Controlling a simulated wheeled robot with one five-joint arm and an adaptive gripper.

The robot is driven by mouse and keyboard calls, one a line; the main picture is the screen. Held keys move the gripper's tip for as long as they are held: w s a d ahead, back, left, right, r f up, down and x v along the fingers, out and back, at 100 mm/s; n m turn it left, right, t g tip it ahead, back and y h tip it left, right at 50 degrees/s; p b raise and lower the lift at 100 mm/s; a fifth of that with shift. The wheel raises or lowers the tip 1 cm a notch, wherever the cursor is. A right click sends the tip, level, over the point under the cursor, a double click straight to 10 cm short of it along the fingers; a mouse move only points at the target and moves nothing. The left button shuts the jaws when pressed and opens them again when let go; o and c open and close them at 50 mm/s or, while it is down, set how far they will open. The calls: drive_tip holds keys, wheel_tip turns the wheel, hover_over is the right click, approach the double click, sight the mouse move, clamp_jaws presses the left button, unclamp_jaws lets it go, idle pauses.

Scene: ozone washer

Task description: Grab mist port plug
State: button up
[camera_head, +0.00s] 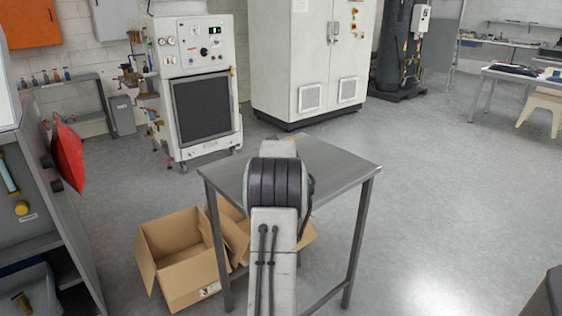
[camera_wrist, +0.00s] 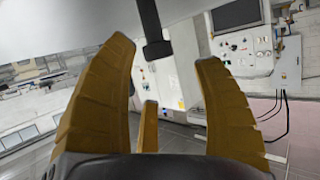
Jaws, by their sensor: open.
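In the wrist view my gripper (camera_wrist: 165,51) is open, with two ribbed yellow fingers wide apart. A narrow yellow piece stands low between them. A dark piece (camera_wrist: 158,49) with a thin stem and a wider block-like end comes down from the top of the picture, between the fingertips. Neither finger touches it in the picture. I cannot tell for sure whether it is the mist port plug.
Cardboard boxes (camera_head: 180,250) lie under and left of the table. A white machine (camera_head: 195,50) with a dark window and a tall white cabinet (camera_head: 290,60) stand behind. A grey shelf unit (camera_head: 50,215) is at the left.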

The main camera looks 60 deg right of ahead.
drive_tip(key=shift+f+b+x, duration=0.2)
drive_tip(key=shift+b+x, duration=0.2)
drive_tip(key=shift+x, duration=2.35)
drive_tip(key=shift+c, duration=0.2)
drive_tip(key=shift+r, duration=0.1)
drive_tip(key=c, duration=1.2)
